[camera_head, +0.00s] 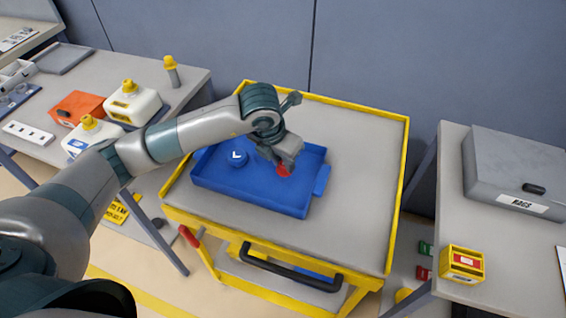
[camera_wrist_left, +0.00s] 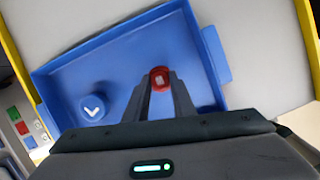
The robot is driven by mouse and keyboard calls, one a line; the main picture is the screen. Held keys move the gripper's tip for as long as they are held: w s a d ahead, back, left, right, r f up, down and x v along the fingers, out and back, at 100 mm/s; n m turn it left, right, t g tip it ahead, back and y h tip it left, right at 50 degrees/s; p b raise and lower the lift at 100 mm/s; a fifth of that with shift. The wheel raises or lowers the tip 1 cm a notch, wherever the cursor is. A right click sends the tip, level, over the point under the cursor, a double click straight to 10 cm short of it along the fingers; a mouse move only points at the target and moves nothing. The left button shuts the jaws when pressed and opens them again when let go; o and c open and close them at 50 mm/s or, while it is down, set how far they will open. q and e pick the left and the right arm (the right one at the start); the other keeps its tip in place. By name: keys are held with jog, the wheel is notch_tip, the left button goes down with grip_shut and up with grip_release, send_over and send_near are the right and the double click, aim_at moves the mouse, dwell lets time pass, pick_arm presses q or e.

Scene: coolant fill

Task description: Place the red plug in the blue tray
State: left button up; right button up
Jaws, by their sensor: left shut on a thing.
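The red plug (camera_head: 283,170) is held at the fingertips of my left gripper (camera_head: 281,163). It also shows between the finger ends in the left wrist view (camera_wrist_left: 160,78). The gripper is shut on it, over the right part of the blue tray (camera_head: 270,201). Whether the plug touches the tray floor cannot be told. The tray lies on the yellow-edged cart and also fills much of the left wrist view (camera_wrist_left: 62,74). A round blue cap (camera_head: 237,158) with a white check mark sits inside the tray's left part. My right gripper is not in view.
The yellow-rimmed cart (camera_head: 350,150) has bare grey top around the tray, mostly to the right. A left bench holds white jugs (camera_head: 132,103) with yellow caps and an orange box (camera_head: 77,107). A right bench carries a grey case (camera_head: 515,170) and a small yellow box (camera_head: 462,264).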

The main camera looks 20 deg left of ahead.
pick_arm(q)
jog(key=shift+f, duration=0.9)
jog(key=shift+f, duration=0.1)
jog(key=o, duration=1)
